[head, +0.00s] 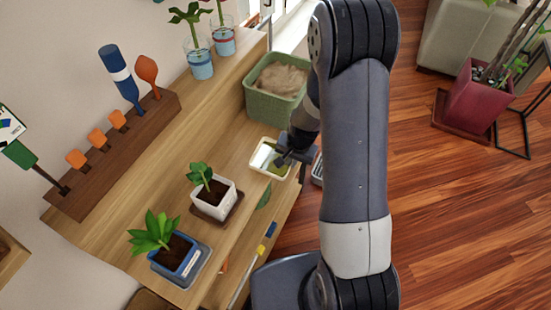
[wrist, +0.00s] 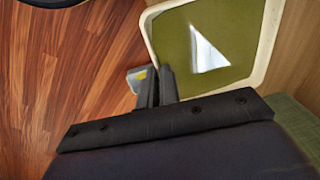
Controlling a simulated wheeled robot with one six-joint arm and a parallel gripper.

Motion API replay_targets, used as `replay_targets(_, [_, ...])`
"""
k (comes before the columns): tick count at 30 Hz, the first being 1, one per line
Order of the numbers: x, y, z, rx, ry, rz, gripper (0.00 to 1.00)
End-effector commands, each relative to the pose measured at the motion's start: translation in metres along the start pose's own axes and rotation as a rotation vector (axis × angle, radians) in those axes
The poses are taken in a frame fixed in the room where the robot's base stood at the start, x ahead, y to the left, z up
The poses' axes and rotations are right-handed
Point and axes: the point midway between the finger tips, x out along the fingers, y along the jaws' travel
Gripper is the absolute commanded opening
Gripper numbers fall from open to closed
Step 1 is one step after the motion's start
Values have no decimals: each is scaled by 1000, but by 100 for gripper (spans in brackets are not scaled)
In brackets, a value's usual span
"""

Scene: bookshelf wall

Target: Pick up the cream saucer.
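The cream saucer (head: 257,171) is a squarish shallow dish with a cream rim and a green, shiny inside. In the head view it is on the wooden shelf, below the green basket. My gripper (head: 284,160) is at its right edge. In the wrist view the saucer (wrist: 271,30) fills the upper right. My gripper's fingers (wrist: 157,82) are close together at its left rim, with the rim running down between them. The fingers look shut on this rim. The contact itself is partly hidden by the fingers.
The wooden shelf (head: 225,228) also holds a green basket (head: 268,107) above the saucer, a white-potted plant (head: 221,203) and a blue-potted plant (head: 185,262) to the lower left.

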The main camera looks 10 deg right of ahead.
Motion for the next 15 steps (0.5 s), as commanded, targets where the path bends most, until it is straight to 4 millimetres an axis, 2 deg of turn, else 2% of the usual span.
replay_targets(8, [-9,-2,-2,-1,2,-2,0])
replay_targets(15, [-46,-7,-6,0,5,-4,0])
